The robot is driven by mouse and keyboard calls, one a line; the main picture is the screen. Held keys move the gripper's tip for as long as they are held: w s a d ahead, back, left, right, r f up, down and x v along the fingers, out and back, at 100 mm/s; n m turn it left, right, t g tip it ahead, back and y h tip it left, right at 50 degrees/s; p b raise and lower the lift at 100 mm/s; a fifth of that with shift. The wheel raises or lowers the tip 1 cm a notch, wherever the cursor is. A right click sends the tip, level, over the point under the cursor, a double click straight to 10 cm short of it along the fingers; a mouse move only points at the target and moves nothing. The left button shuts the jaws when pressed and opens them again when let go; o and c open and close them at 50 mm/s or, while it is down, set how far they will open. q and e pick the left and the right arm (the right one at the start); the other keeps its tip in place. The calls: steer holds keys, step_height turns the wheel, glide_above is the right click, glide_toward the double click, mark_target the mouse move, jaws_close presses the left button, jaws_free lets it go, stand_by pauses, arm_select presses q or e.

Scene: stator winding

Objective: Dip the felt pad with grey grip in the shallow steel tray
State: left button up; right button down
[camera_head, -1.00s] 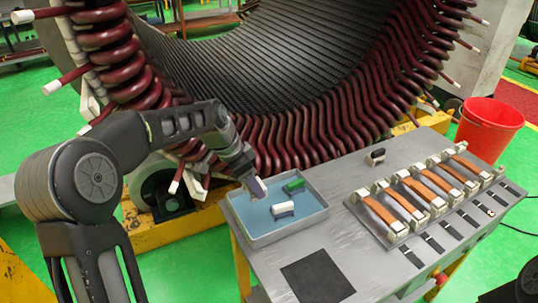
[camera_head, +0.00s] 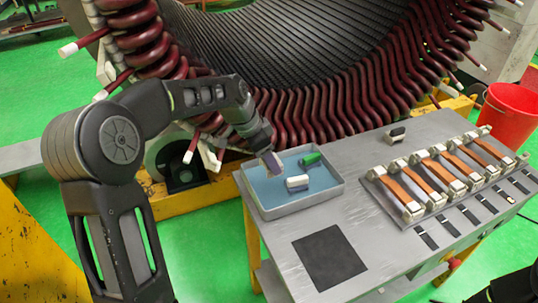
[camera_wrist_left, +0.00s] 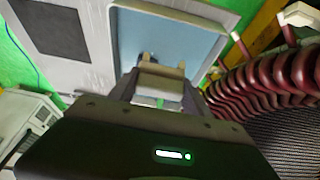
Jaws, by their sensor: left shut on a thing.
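The shallow steel tray (camera_head: 322,201) stands at the table's left end, with a blue surface inside. My left gripper (camera_head: 269,154) is at the tray's far left part and is shut on a small pale block with a purple-grey side (camera_head: 273,164), apparently a felt pad. The fingers partly hide its grip; I cannot tell whether it touches the blue surface. A pad with a white top (camera_head: 297,181) and one with a green top (camera_head: 312,159) are in the tray. In the left wrist view the gripper (camera_wrist_left: 160,80) is over the tray (camera_wrist_left: 207,15).
A rack of copper-coloured bars (camera_head: 440,170) fills the table's right. A dark square mat (camera_head: 330,257) lies in front. The stator's red coils (camera_head: 300,115) rise close behind the tray.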

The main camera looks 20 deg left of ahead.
arm_select(q)
step_height(320, 180, down, 8)
steer(key=b, duration=0.4)
stand_by(2.0)
steer(key=shift+r+p, duration=3.2)
steer(key=shift+r, duration=2.3)
